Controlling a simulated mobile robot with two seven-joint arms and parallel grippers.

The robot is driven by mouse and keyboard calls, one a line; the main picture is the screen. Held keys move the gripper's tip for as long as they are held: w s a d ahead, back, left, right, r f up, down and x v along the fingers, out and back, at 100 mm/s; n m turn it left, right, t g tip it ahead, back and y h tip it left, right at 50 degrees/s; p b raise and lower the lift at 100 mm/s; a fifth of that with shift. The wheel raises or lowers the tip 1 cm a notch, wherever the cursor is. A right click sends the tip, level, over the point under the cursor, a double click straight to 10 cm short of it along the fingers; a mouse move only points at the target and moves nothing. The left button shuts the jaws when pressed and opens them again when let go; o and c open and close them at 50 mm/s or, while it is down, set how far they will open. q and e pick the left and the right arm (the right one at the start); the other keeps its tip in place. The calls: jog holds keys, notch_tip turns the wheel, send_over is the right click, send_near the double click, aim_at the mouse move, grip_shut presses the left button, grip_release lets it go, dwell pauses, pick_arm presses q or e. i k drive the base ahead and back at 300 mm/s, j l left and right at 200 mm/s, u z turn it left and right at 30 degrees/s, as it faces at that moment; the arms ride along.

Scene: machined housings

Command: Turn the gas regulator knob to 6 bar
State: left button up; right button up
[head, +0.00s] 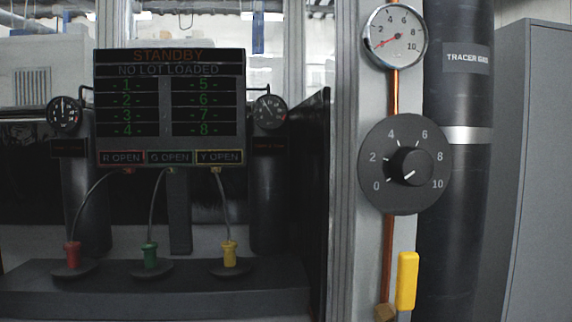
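The gas regulator knob (411,166) is a black round knob on a dark round dial plate (376,139), marked 0 to 10 in steps of two. A short white line on the knob's face points to the lower left, near or a little below the 0 mark. Above it, a round white pressure gauge (396,52) has a red needle pointing to the lower left, at the low end of its scale. A copper pipe (390,245) runs behind the dial plate. Neither of my grippers is in view.
A yellow bar (407,281) sits below the dial. A black cylinder labelled TRACER (465,200) stands close at its right, beside a grey cabinet (535,180). At left are a STANDBY display (170,142) and red, green and yellow plugs. The space before the knob looks clear.

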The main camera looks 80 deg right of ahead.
aim_at(410, 166)
jog(key=z, duration=2.95)
jog(key=j+z, duration=0.2)
jog(key=k+j, duration=0.1)
jog(key=j, duration=0.85)
jog(key=k+j, duration=0.15)
jog(key=j, duration=0.3)
jog(key=z, duration=0.05)
